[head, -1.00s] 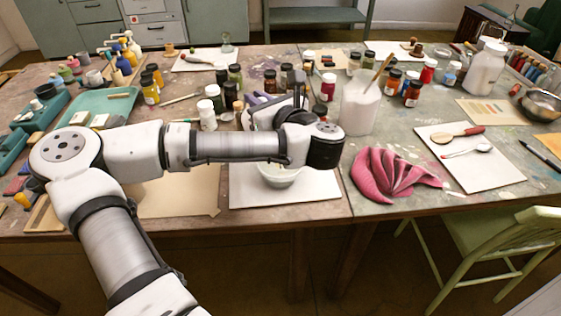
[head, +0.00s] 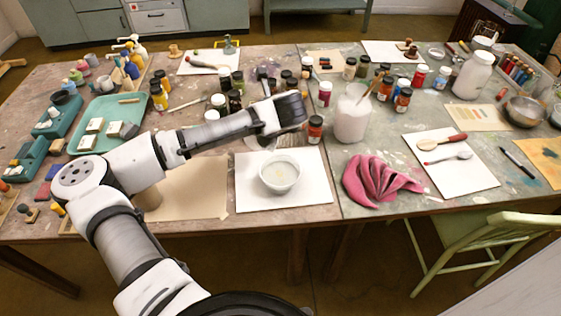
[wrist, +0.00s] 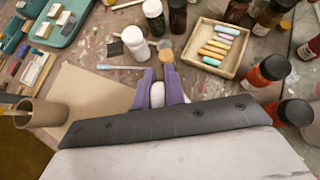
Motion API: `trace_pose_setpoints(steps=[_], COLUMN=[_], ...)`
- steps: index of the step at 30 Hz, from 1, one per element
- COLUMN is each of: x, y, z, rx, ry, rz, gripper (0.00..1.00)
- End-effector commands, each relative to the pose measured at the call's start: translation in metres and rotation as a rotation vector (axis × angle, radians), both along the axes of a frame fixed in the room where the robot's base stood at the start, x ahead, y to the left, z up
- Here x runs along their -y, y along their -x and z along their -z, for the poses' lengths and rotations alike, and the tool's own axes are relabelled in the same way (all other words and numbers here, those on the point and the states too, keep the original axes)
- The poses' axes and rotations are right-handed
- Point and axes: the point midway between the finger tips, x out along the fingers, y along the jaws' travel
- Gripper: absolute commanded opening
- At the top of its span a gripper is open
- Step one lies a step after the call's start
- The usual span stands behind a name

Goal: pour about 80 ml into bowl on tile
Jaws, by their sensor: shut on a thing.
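The white bowl (head: 280,175) stands upright on the white tile (head: 310,197) at the front middle of the table in the head view. Its inside looks pale; I cannot tell whether it holds liquid. In the wrist view my gripper (wrist: 158,92) has its purple fingers shut on a small white part (wrist: 157,95). I cannot tell what vessel this belongs to, as most of it is hidden. In the head view my wrist is behind and above the bowl, over the jars, apart from the bowl. The fingers are largely hidden there.
Several paint jars (head: 315,129) crowd the table behind the bowl. A large white jar with a brush (head: 352,118) stands to its right, beside a pink cloth (head: 378,180). A brown paper sheet (head: 195,190) lies left of the tile. A box of chalks (wrist: 214,68) shows in the wrist view.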

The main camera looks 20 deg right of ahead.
Motion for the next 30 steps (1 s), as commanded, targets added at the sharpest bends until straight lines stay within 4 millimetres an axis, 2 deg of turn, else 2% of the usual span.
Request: trace_pose_setpoints(steps=[1, 6, 12, 24, 30], x=[-0.001, -0.002, -0.003, -0.006, -0.009], y=[-0.001, -0.004, -0.012, -0.027, -0.040], z=[-0.005, 0.000, 0.023, -0.002, -0.001], rx=[-0.029, -0.122, -0.276, -0.412, -0.558], ry=[0.008, 0.033, 0.073, 0.105, 0.143], rz=[-0.003, -0.004, -0.004, -0.001, -0.002], gripper=[0.00, 0.00, 0.00, 0.00, 0.00])
